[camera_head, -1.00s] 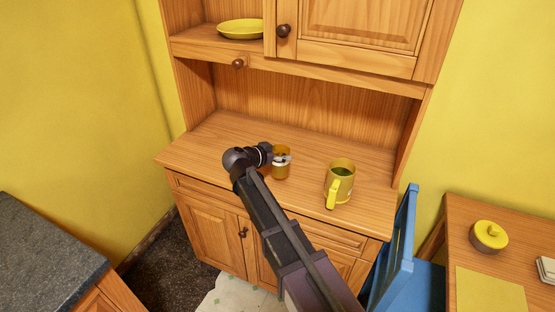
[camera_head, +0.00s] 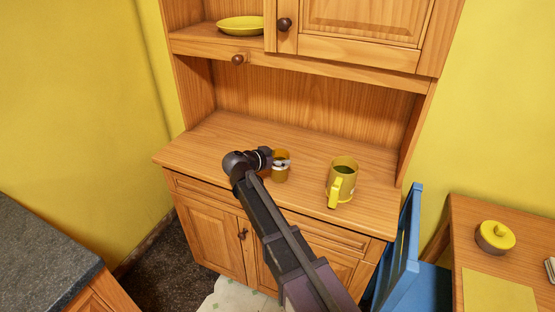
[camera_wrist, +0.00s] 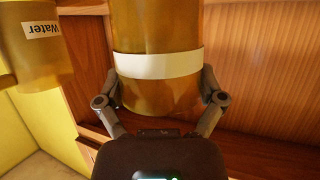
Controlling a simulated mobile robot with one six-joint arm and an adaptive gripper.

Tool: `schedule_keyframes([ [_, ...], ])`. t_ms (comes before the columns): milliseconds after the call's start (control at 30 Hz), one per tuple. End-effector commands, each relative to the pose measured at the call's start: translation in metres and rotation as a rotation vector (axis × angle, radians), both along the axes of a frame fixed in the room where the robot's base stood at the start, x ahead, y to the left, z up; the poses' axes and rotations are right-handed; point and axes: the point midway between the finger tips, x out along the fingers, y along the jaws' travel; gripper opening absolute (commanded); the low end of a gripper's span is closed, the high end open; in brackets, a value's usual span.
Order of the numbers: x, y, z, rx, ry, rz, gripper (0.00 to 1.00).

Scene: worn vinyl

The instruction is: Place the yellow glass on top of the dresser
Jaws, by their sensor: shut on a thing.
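The yellow glass (camera_head: 281,173) is an amber tumbler with a pale band. In the head view it is upright at the dresser's counter, left of a mug; I cannot tell whether its base touches the wood. In the wrist view the glass (camera_wrist: 158,90) fills the upper middle, with one finger on each side. My gripper (camera_head: 281,163) is shut on it; the wrist view shows its fingers (camera_wrist: 160,98) at the band. The wooden dresser (camera_head: 225,142) has a wide counter with an upper cabinet above. My arm hides part of the counter's front edge.
A yellow mug (camera_head: 343,175) labelled "Water" in the wrist view (camera_wrist: 40,50) stands close to the right of the glass. A yellow plate (camera_head: 241,26) lies on the upper shelf. A blue chair (camera_head: 405,255) stands at the right. The counter's left part is clear.

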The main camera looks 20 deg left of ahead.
Motion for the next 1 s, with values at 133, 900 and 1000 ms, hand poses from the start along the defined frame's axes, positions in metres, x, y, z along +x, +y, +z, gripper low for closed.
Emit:
schedule_keyframes([
  [133,0.0002,-0.0003,0.0007,0.0,-0.001,0.0,0.27],
  [900,0.0006,-0.0011,-0.0003,0.0,0.0,-0.001,1.0],
  [1000,-0.0011,-0.0002,0.0026,0.0,0.0,-0.001,1.0],
])
